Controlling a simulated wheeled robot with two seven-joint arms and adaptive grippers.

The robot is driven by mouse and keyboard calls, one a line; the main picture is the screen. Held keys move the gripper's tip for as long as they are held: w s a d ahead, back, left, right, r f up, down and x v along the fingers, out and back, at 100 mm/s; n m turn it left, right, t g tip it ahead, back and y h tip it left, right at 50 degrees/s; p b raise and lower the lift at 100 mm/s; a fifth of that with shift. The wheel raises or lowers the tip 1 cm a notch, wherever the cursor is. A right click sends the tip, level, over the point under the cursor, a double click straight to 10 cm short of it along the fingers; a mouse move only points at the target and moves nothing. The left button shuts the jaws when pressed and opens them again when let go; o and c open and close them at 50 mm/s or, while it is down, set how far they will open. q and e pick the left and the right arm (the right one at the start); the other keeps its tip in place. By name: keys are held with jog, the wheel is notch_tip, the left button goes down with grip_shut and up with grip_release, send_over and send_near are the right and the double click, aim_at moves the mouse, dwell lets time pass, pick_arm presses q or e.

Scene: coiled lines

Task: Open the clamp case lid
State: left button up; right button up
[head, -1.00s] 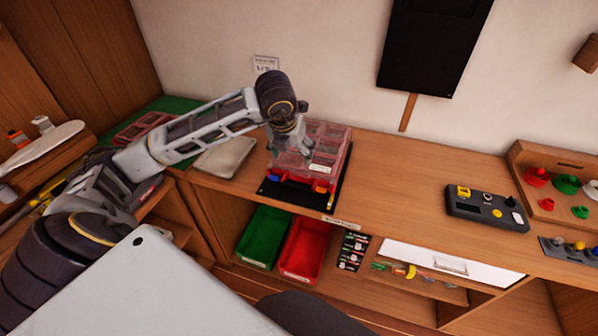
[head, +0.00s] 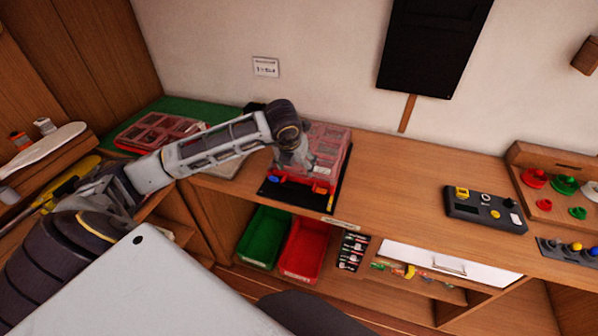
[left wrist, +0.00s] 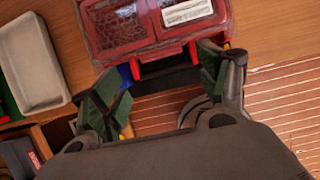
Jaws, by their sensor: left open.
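The clamp case (head: 328,143) is a red box with a clear, compartmented lid, standing on a dark mat on the bench. Its lid looks shut. In the left wrist view the case (left wrist: 125,28) shows a white label, a red handle at its front edge and small blue and yellow parts beside it. My left gripper (head: 294,166) hangs over the front left part of the case in the head view, hiding some of it. In the left wrist view its green-padded fingers (left wrist: 165,88) are spread apart with nothing between them, just short of the front handle. My right gripper is out of view.
A grey tray (head: 222,166) lies left of the case, and a second red case (head: 158,131) sits on a green mat. A black control box (head: 486,210) is farther right. Green (head: 264,236) and red (head: 305,250) bins stand below the bench. Bench between case and control box is clear.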

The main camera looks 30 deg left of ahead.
aim_at(300, 174)
pick_arm(q)
jog(key=shift+p+x, duration=0.5)
jog(key=shift+x, duration=2.9)
